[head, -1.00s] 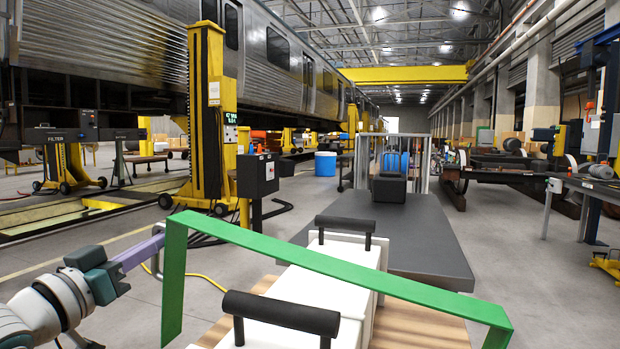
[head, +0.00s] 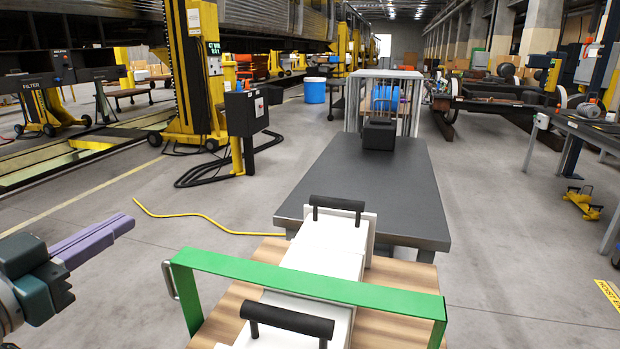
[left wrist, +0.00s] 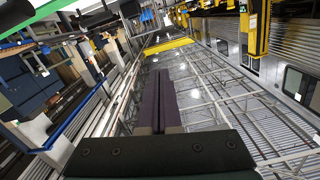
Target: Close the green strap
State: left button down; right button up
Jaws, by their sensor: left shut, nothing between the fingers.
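The green strap (head: 310,284) forms a stiff band across the white cases, with a leg hanging down at each end. Its left leg (head: 187,298) stands beside a metal handle (head: 170,280); the lower ends are hidden or cut off by the frame. My left gripper (head: 128,222) is at the left, its purple fingers together and empty, apart from the strap's left leg. Its fingers also show in the left wrist view (left wrist: 155,97), pointing towards the roof beams. My right gripper is not in view.
Two white cases (head: 330,245) with black handles stand on a wooden top (head: 395,280). A dark grey table (head: 385,185) stands behind, carrying a black block (head: 378,134). A yellow cable (head: 190,215) lies on the floor.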

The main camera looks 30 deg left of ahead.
pick_arm(q)
jog(key=w+a+f+b, duration=0.1)
jog(key=w+f, duration=0.1)
jog(key=w, duration=0.3)
jog(key=w+a+f+b, duration=0.2)
jog(key=w, duration=0.3)
jog(key=shift+a+f, duration=0.25)
